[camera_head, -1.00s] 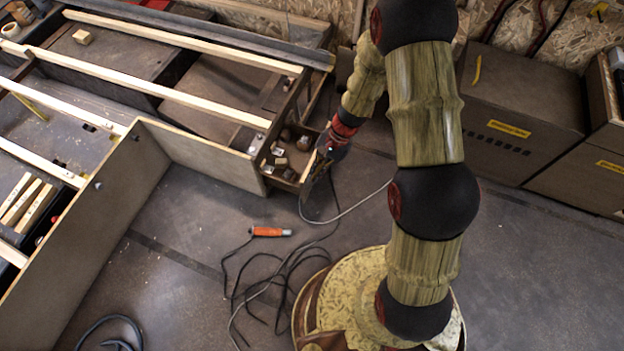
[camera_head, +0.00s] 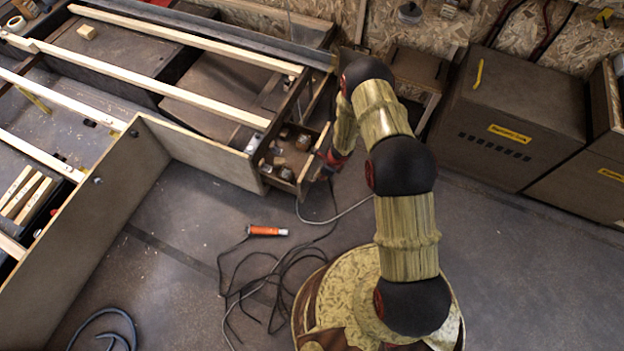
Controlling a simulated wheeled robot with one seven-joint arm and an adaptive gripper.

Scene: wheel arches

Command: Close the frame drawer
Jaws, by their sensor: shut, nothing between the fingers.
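The frame drawer (camera_head: 303,184) sticks out from the right end of the wooden frame (camera_head: 225,163). It is open, and several small blocks and metal pieces lie inside it. My gripper (camera_head: 322,171) is at the drawer's outer right end, low beside its front panel. It is shut and empty. Its fingertips are small and partly hidden at the panel, so I cannot tell whether they touch it. My arm reaches up from my base and bends down to the drawer.
An orange-handled tool (camera_head: 267,231) with tangled black cables (camera_head: 262,285) lies on the floor left of my base. A dark cabinet (camera_head: 510,110) stands at the right. A small wooden stand (camera_head: 418,68) is behind my arm. The floor (camera_head: 530,270) at the right is clear.

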